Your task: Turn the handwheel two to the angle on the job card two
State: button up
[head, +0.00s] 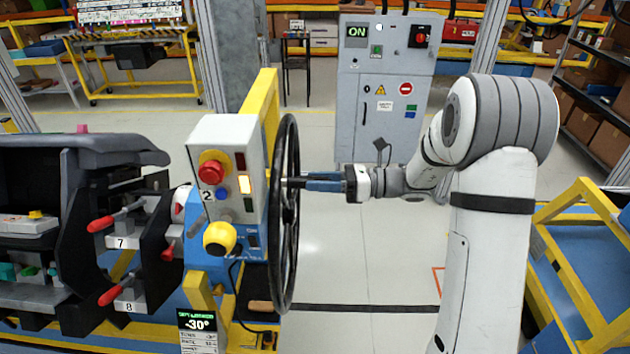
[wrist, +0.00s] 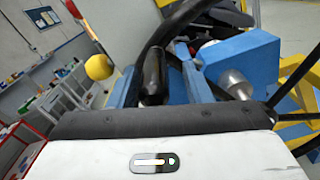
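The handwheel two (head: 284,300) is a large black wheel, nearly edge-on in the head view. It is mounted on the right side of a grey box (head: 226,140) marked 2. The job card (head: 198,322) below shows -30° on a dark display; its smaller text is unreadable. My gripper (head: 306,182) reaches the wheel from the right. In the wrist view a black handle (wrist: 154,75) of the wheel stands between the two blue fingers of my gripper (wrist: 158,75). The fingers look apart, with gaps beside the handle.
Red levers (head: 108,222) numbered 7 and 8 are at the left. A grey cabinet (head: 380,110) stands behind. A yellow frame (head: 580,280) is at the right.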

jog(key=shift+s+r, duration=0.1)
jog(key=shift+s, duration=0.05)
jog(key=d+b, duration=0.2)
jog(key=d, duration=0.6)
jog(key=shift+b, duration=0.3)
jog(key=shift+a, duration=0.1)
